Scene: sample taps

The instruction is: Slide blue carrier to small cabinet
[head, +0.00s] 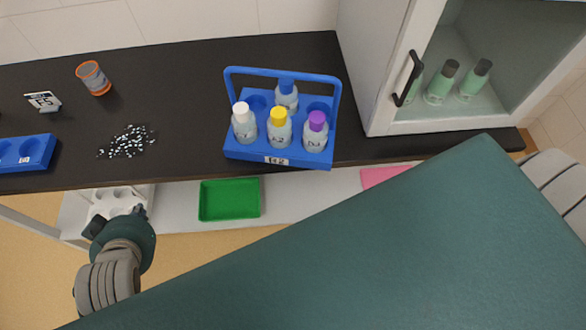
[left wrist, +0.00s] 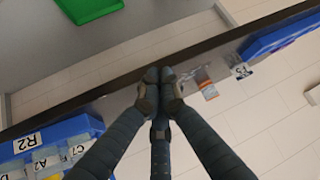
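The blue carrier (head: 300,158) stands upright on the black bench, left of the small cabinet (head: 372,70). It holds several bottles with white, yellow, purple and blue caps, and its front label reads R2. Part of the carrier (left wrist: 85,126) also shows at the lower left of the left wrist view. My left gripper (head: 140,212) is in front of the bench edge, left of and apart from the carrier. In the left wrist view its fingertips (left wrist: 158,75) meet with nothing visible between them. My right gripper is out of view.
A black handle (head: 408,78) is on the cabinet's glass door; green bottles (head: 442,82) show behind it. Small dark-and-white bits (head: 127,141), an orange-rimmed cup (head: 94,78) and a blue rack (head: 38,153) are left. A green tray (head: 230,200) lies below. My teal arm link fills the foreground.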

